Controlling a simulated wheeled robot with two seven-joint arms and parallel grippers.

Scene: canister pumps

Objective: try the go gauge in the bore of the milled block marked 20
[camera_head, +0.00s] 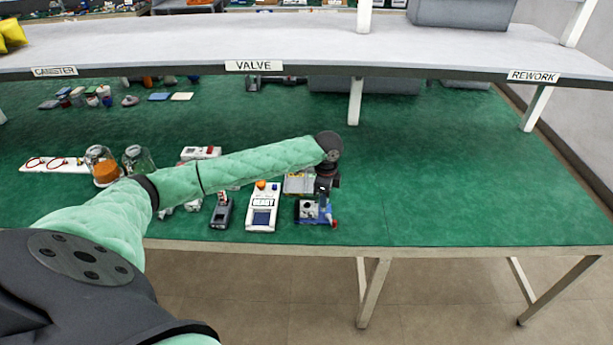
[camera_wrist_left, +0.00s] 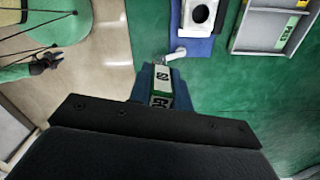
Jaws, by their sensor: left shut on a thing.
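My left gripper (camera_head: 327,186) reaches down near the table's front edge. In the left wrist view its fingers (camera_wrist_left: 157,104) are shut on the go gauge (camera_wrist_left: 161,84), which has a green band and a white tag reading 20. The gauge's pale tip (camera_wrist_left: 177,54) points toward the milled block and shows apart from it. The milled block (camera_wrist_left: 200,13) is pale with a dark round bore and sits on a blue mat (camera_wrist_left: 190,47); it also shows in the head view (camera_head: 308,208). Its mark is not readable. A small dark end, probably my right gripper (camera_wrist_left: 45,62), shows at the left.
A grey tray (camera_wrist_left: 236,45) with a green-lettered label lies right of the mat. A white tester (camera_head: 262,207) and a dark handheld device (camera_head: 221,212) stand to the left. Jars (camera_head: 103,166) stand farther left. The green table is clear to the right, under a shelf (camera_head: 430,62).

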